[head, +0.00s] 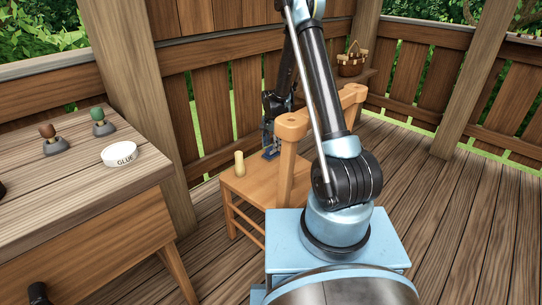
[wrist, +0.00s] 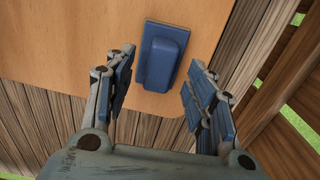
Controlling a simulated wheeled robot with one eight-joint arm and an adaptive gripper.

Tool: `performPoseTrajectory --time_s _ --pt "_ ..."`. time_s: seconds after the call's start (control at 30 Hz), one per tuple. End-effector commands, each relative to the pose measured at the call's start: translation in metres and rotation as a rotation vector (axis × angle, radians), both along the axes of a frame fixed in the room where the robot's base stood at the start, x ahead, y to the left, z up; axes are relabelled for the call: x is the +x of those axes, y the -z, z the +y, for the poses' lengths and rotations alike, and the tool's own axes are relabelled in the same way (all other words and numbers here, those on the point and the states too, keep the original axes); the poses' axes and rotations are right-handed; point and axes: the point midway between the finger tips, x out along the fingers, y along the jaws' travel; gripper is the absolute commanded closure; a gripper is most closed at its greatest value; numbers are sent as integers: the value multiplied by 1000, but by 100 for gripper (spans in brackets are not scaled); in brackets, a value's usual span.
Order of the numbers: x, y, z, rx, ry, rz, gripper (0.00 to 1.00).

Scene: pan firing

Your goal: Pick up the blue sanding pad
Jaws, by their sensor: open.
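The blue sanding pad (wrist: 161,58) lies on the orange-brown wooden chair seat (wrist: 80,35), close to the seat's edge. It is a dark blue block with a raised grip on a flat base. In the wrist view my gripper (wrist: 152,92) is open, its blue-padded fingers to the left and right of the pad's near end. They do not grip it. In the head view the pad (head: 271,155) shows small on the chair seat (head: 250,187), below my gripper (head: 268,142), which is partly hidden and small there.
The chair's backrest (head: 291,126) rises to the right of my gripper. A workbench (head: 70,190) with a white glue dish (head: 120,154) and two knobbed tools is at the left. A basket (head: 352,62) sits behind.

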Motion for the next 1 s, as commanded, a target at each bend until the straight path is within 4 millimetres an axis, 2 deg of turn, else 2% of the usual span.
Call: performPoseTrajectory --time_s 0.1,0.23,0.53,0.57,0.77,1.0 --pt "1 15 0 0 0 0 50" --pt "1 25 0 0 0 0 50" --pt "0 28 0 0 0 0 50" --pt "0 28 0 0 0 0 52" --pt "0 27 0 0 0 0 98" --pt "1 27 0 0 1 0 100"
